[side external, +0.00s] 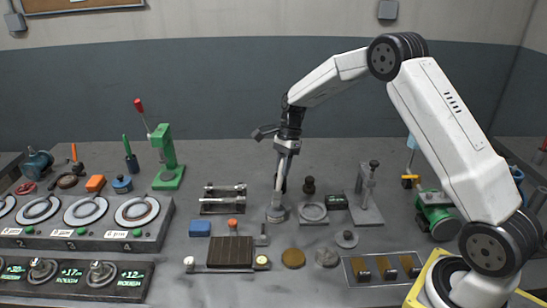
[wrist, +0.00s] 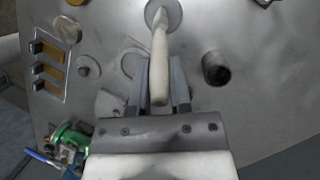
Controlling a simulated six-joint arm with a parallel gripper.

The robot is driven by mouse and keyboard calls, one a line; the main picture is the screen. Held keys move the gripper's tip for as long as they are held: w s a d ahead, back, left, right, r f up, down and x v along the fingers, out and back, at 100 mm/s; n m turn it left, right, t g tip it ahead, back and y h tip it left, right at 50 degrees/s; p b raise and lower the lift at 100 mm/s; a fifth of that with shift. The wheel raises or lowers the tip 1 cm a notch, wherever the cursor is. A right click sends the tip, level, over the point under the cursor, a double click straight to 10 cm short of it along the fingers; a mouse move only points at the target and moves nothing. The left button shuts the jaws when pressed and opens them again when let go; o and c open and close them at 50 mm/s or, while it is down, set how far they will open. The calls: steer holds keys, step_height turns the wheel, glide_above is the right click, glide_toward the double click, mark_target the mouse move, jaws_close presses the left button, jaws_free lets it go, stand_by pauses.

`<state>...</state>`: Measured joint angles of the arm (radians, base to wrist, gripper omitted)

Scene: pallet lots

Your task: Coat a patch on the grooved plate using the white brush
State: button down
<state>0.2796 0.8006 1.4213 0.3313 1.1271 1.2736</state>
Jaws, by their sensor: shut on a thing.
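The pale brush (wrist: 160,58) has a long whitish handle, which lies between the fingers of my gripper (wrist: 160,92) in the wrist view. In the side view my gripper (side external: 286,146) points down and is shut on the handle. The brush's lower end meets a round grey base (side external: 277,214) on the table; I cannot tell whether it rests in it or is just above it. Its bristles are not clear. The grooved plate (side external: 231,251), dark brown with parallel ridges, lies in front and to the left of my gripper, apart from it. I do not see it in the wrist view.
A tray (side external: 349,271) with brown blocks lies front right. A blue block (side external: 200,229) and a small orange-topped item (side external: 233,224) sit behind the plate. Dials fill the left.

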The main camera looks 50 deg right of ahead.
steer(key=shift+r, duration=2.8)
steer(key=shift+s+a+f+n, duration=0.35)
steer(key=shift+a+n, duration=0.15)
steer(key=shift+n, duration=0.1)
steer(key=s+a+f+n+g+h, duration=0.1)
steer(key=s+a+n, duration=0.3)
steer(key=n, duration=0.5)
steer(key=s+a+f+n+g+h, duration=0.1)
steer(key=s+a+f+n+h, duration=0.3)
steer(key=n, duration=0.6)
steer(key=shift+s+g+h, duration=0.3)
steer(key=shift+s, duration=0.8)
steer(key=w+a+r+t+y, duration=0.1)
steer(key=w+a+r, duration=0.2)
steer(key=r, duration=0.3)
steer(key=w+a+r+t, duration=0.2)
steer(key=w+a+r, duration=0.1)
steer(key=a+r, duration=0.2)
steer(key=shift+r+t+y, duration=0.3)
steer(key=shift+r+y, duration=0.1)
steer(key=shift+r, duration=0.05)
steer(key=shift+f, duration=0.15)
